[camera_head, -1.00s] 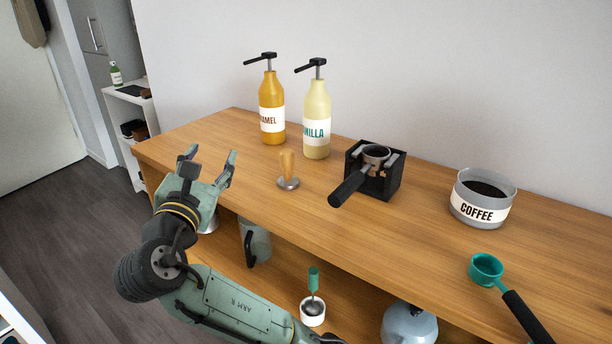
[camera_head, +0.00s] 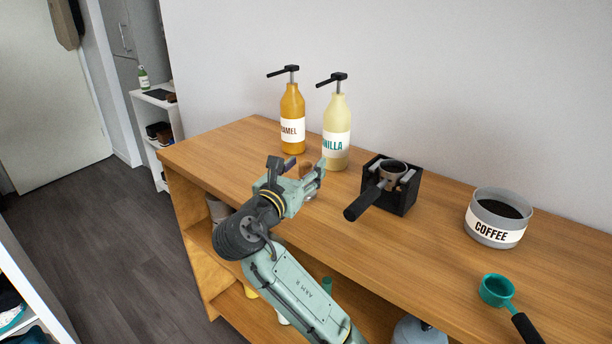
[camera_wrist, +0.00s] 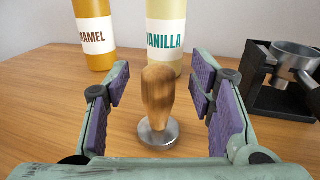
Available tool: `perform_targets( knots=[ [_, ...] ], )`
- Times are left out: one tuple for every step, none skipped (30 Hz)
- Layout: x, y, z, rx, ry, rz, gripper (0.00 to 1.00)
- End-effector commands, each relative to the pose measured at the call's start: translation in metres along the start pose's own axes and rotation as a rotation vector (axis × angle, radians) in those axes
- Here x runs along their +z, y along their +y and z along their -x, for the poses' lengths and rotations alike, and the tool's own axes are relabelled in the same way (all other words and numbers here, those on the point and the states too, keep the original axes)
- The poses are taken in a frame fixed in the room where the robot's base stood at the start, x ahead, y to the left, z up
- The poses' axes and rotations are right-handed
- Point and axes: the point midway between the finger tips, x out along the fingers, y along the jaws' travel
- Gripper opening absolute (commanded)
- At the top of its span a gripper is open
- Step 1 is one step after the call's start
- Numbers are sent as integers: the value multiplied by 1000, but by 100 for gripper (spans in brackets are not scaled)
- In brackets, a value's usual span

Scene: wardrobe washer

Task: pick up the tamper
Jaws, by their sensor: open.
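The tamper (camera_wrist: 158,100) has a wooden handle and a round metal base, and stands upright on the wooden counter. In the wrist view it is centred between the open fingers of my gripper (camera_wrist: 159,92), with space on both sides and no finger touching it. In the head view my gripper (camera_head: 298,172) is over the counter's front part and hides most of the tamper (camera_head: 306,170); only a bit of its handle and base shows between the fingers.
Caramel (camera_head: 292,120) and vanilla (camera_head: 336,132) pump bottles stand just behind the tamper. A black holder (camera_head: 402,196) with a portafilter (camera_head: 366,202) is to the right. A coffee tin (camera_head: 494,232) and green scoop (camera_head: 496,291) are farther right. The counter (camera_head: 225,150) is clear at left.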

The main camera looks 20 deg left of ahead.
Motion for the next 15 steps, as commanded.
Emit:
perform_targets(
  knots=[
    [2, 0, -7, -1, 0, 2, 50],
    [2, 0, -10, -1, 0, 2, 50],
    [1, 0, -12, -1, 0, 2, 50],
    [1, 0, -14, 0, -1, 2, 50],
    [1, 1, -15, 1, -1, 1, 50],
    [0, 1, -15, 2, -2, 1, 50],
    [0, 1, -15, 2, -2, 1, 50],
    [0, 1, -15, 2, -2, 0, 50],
    [0, 1, -15, 2, -2, 0, 50],
    [0, 1, -15, 2, -2, 0, 50],
    [0, 1, -15, 2, -2, 0, 50],
    [0, 1, -15, 2, -2, 0, 48],
    [0, 1, -15, 2, -2, 0, 46],
    [0, 1, -15, 2, -2, 0, 44],
    [0, 1, -15, 2, -2, 0, 41]
  ],
)
